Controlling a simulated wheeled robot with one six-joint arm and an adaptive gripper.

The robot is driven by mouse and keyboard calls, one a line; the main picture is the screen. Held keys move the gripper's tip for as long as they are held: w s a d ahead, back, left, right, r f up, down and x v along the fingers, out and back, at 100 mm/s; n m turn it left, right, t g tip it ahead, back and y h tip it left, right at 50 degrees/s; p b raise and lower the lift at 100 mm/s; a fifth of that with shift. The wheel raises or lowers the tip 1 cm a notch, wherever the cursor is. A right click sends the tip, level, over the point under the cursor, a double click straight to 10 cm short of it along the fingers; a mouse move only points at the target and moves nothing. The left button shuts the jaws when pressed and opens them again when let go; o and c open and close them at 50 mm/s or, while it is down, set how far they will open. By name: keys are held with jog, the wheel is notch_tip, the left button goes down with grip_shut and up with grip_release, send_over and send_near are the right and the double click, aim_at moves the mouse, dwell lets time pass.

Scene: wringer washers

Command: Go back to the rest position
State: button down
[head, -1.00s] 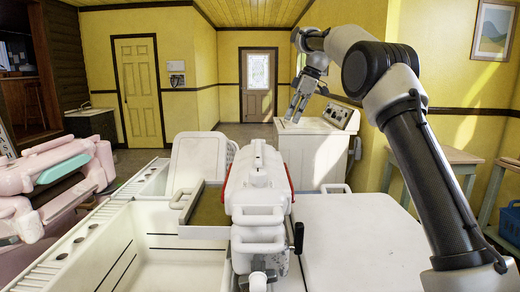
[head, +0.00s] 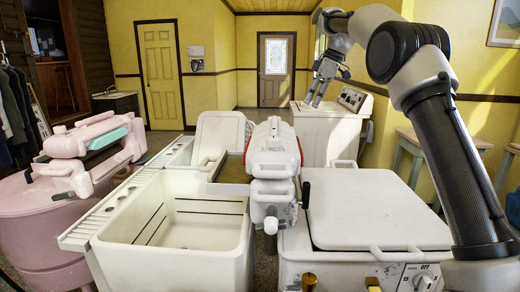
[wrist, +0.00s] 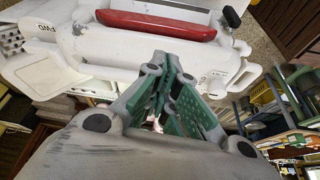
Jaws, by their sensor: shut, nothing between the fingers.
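My gripper (head: 316,92) hangs in the air at the upper middle of the head view, fingers pointing down, in front of the white washer at the back. In the wrist view my gripper (wrist: 172,120) shows green finger pads that come together at the tips, with nothing held. A white wringer head (wrist: 150,45) with a red bar lies beyond the fingertips there. My gripper appears apart from it.
A white wringer washer with a flat lid (head: 375,210) stands at front right, beside an empty white tub (head: 185,235). The white wringer head (head: 272,165) rises between them. A pink washer (head: 60,220) is at left. Small tables (head: 425,150) stand at right.

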jog(key=s+d+f+m+h, duration=0.2)
jog(key=s+d+f+m, duration=0.25)
jog(key=f+m, duration=0.45)
jog(key=s+d+m+t, duration=0.1)
jog(key=s+d, duration=0.3)
jog(key=s, duration=1)
jog(key=s+d+f+m+t+h, duration=0.1)
jog(key=s+d+m, duration=0.2)
jog(key=s, duration=1.1)
jog(key=s+d+m+t+h, duration=0.1)
jog(key=s+d, duration=0.5)
jog(key=s, duration=0.8)
jog(key=shift+d+f+m+t, duration=0.3)
jog(key=shift+f+m, duration=0.1)
jog(key=shift+m, duration=0.4)
